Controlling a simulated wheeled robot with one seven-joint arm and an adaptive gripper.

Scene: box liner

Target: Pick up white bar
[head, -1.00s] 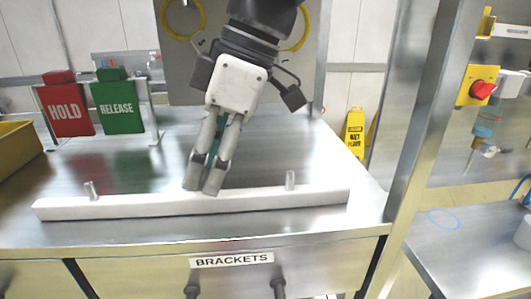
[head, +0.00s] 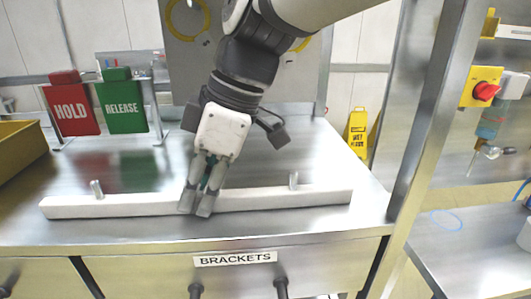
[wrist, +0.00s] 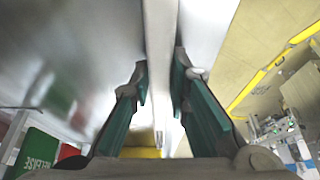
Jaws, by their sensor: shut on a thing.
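The white bar (head: 270,200) is long and lies along the front of the steel counter, with a short metal peg standing near each end. My gripper (head: 196,207) points down at the bar left of its middle, its fingers in front of and over it. In the wrist view the bar (wrist: 160,50) runs between the two green-padded fingers of my gripper (wrist: 159,85). The fingers are shut on the bar. I cannot tell whether the bar is lifted off the counter.
Red HOLD (head: 72,108) and green RELEASE (head: 122,105) signs stand at the back left. A yellow bin (head: 20,150) is at the left edge. A steel post (head: 420,120) rises at the right. A drawer labelled BRACKETS (head: 235,259) is below the counter. The counter behind the bar is mostly clear.

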